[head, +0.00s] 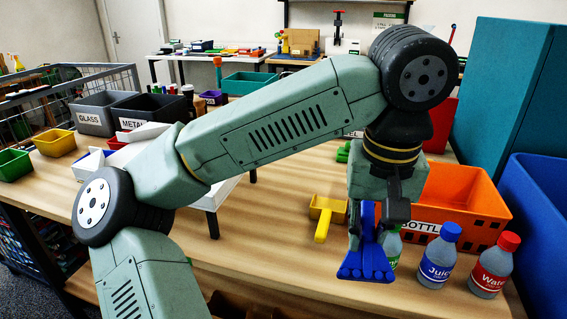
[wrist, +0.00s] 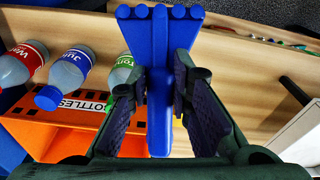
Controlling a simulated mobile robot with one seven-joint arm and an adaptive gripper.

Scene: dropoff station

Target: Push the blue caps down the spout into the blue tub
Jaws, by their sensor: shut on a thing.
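My gripper (head: 380,215) is shut on the handle of a blue pusher (head: 366,262), which has a wide, ridged end. In the wrist view the pusher (wrist: 160,80) stands between my two fingers (wrist: 160,95). A white sorting tray on legs (head: 222,192) is largely hidden behind my arm; its white spout (head: 145,133) shows at the left. A blue tub (head: 88,164) is partly visible under the spout side. I cannot make out loose blue caps in the head view. Small coloured bits (wrist: 290,45) lie at the upper right of the wrist view, too small to identify.
A yellow scoop (head: 325,213) lies left of my gripper. Juice (head: 440,258) and Water (head: 494,265) bottles, and a green-labelled one behind the pusher, stand before the orange bottle crate (head: 462,192). Yellow (head: 55,143) and green (head: 14,165) tubs are at left. Front middle of the table is clear.

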